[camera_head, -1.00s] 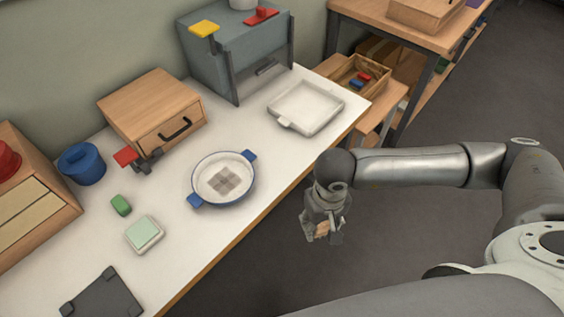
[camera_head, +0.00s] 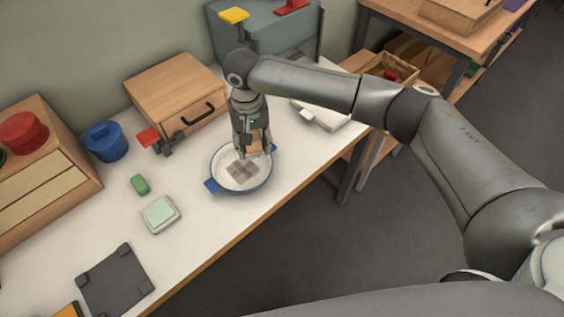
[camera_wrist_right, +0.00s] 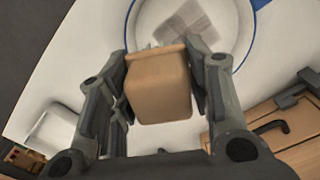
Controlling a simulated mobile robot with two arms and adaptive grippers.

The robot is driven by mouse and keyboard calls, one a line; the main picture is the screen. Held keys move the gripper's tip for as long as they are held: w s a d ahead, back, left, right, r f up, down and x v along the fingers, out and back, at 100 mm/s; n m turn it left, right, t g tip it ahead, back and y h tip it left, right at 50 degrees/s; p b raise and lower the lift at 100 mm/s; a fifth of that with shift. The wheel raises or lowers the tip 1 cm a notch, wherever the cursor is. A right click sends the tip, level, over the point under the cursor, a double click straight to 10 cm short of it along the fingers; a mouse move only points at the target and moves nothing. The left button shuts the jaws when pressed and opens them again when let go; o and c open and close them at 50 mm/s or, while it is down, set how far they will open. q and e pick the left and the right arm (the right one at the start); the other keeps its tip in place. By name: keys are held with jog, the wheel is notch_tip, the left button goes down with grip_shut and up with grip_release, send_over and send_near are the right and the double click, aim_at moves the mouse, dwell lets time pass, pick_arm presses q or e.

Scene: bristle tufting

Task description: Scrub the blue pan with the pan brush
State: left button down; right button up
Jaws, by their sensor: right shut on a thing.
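The blue pan (camera_head: 240,188) is a shallow round pan with a blue rim, two blue handles and a white inside. A grey-brown checkered patch (camera_head: 243,169) lies on its floor. My right gripper (camera_head: 253,151) is over the pan's far right part, pointing down. It is shut on a tan wooden block-like piece, which I take for the pan brush (camera_wrist_right: 158,88). The brush's lower end is hard to see, so I cannot tell whether it touches the pan. In the wrist view the pan (camera_wrist_right: 243,62) lies beyond the brush, with the patch showing. My left gripper is not in view.
A wooden drawer box (camera_head: 178,92) stands behind the pan. A white tray (camera_head: 322,116) is to the right, partly behind my arm. A green block (camera_head: 140,184), a pale green square dish (camera_head: 160,214) and a blue pot (camera_head: 104,142) are to the left. The front table edge is clear.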

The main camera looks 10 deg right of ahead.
jog(key=shift+w+a+r, duration=0.45)
jog(key=shift+a, duration=0.2)
jog(key=shift+w+a+r, duration=0.4)
jog(key=shift+a, duration=0.2)
send_over(247, 166)
jog(key=shift+f, duration=3.85)
